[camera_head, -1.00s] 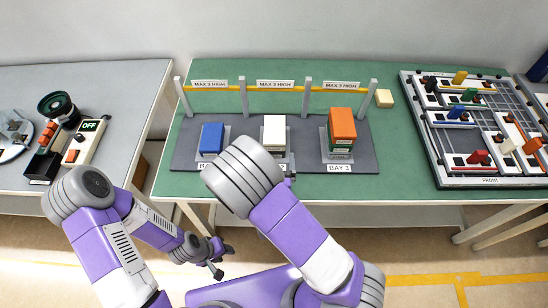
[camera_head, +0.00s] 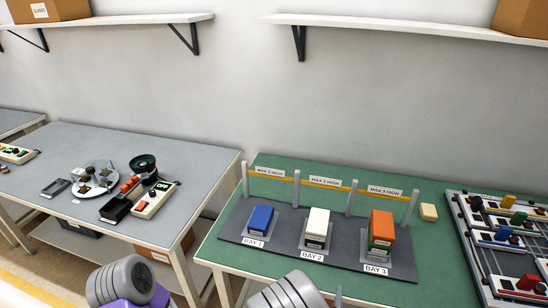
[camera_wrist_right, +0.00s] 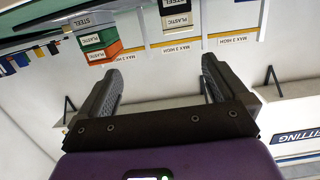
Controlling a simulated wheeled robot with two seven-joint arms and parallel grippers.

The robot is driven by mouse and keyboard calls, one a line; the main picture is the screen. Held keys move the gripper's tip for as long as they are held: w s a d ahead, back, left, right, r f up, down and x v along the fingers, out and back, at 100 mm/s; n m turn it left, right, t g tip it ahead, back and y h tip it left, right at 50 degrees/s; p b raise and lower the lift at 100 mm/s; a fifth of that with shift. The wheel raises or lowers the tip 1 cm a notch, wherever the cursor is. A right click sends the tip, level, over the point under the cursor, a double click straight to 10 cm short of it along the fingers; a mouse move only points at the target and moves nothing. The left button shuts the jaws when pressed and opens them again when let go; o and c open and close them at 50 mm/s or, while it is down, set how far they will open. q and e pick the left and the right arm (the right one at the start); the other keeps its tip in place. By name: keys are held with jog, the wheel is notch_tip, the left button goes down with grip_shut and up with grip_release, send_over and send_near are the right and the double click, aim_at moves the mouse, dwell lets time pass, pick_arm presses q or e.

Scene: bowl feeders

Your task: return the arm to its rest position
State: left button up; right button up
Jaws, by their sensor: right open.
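My right gripper (camera_wrist_right: 160,78) is open and empty in the right wrist view, its two dark fingers apart with pale wall between and beyond them. In the head view only a small grey tip of it (camera_head: 338,296) seems to show at the bottom edge, beside my right arm (camera_head: 287,292). My left arm (camera_head: 125,284) shows at the bottom left; its gripper is out of frame. On the bay mat (camera_head: 287,248) stand a blue block (camera_head: 260,219) in bay 1, a cream-topped stack (camera_head: 316,226) in bay 2 and an orange-topped stack (camera_head: 381,231) in bay 3.
The green table (camera_head: 222,257) also carries a loose cream block (camera_head: 428,212) and a fixture board (camera_head: 484,262) at right. A grey table (camera_head: 85,150) at left holds a control box (camera_head: 154,200) and small parts. Shelves (camera_head: 130,22) hang above.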

jog(key=s+d+f+g+y, duration=0.1)
jog(key=s+f+g, duration=0.25)
jog(key=f, duration=0.45)
jog(key=s+d+f+g+y, duration=0.15)
jog(key=f+g, duration=0.25)
jog(key=f, duration=0.4)
jog(key=s+a+f+g+y, duration=0.2)
jog(key=s+f+g+y, duration=0.1)
jog(key=s, duration=0.3)
jog(key=s+a+f+g+y, duration=0.3)
jog(key=s+g, duration=0.1)
jog(key=s, duration=0.2)
jog(key=shift+s+n, duration=0.15)
jog(key=shift+n, duration=0.15)
